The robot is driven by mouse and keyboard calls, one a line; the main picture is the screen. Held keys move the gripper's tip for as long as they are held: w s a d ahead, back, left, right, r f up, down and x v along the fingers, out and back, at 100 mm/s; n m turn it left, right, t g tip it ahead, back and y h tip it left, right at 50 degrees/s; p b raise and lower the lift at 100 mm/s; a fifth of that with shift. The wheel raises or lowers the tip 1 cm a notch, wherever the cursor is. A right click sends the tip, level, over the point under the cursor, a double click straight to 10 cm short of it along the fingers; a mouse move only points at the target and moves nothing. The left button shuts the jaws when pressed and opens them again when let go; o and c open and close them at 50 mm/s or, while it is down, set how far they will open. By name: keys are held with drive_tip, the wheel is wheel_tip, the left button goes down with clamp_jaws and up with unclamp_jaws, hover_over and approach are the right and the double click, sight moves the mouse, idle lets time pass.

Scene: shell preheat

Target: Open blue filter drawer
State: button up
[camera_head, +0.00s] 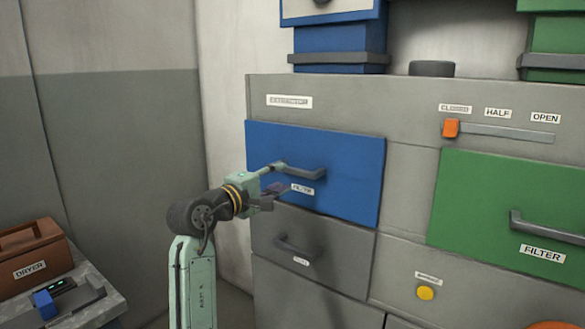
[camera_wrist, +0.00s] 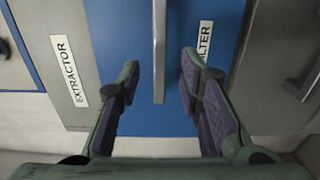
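The blue filter drawer (camera_head: 340,160) is at the upper left of the grey cabinet and looks shut, its front close to the cabinet face. Its dark bar handle (camera_head: 306,172) runs across the front, with a label below it. My gripper (camera_head: 278,178) is at the left end of this handle. In the wrist view the blue front (camera_wrist: 150,60) fills the middle, and the handle (camera_wrist: 160,50) stands between my two open fingers (camera_wrist: 160,78), with gaps on both sides. The fingers do not appear to touch it.
A grey drawer with a handle (camera_head: 300,248) lies just below. A green filter drawer (camera_head: 500,215) is at the right. An orange slider (camera_head: 450,128) sits above, a yellow button (camera_head: 425,293) below. A brown dryer box (camera_head: 32,258) stands at the lower left.

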sight(291, 172)
drive_tip(key=p+x, duration=0.1)
drive_tip(key=x, duration=0.5)
drive_tip(key=shift+w+d, duration=0.15)
drive_tip(key=shift+w, duration=0.2)
drive_tip(key=shift+c, duration=0.5)
clamp_jaws()
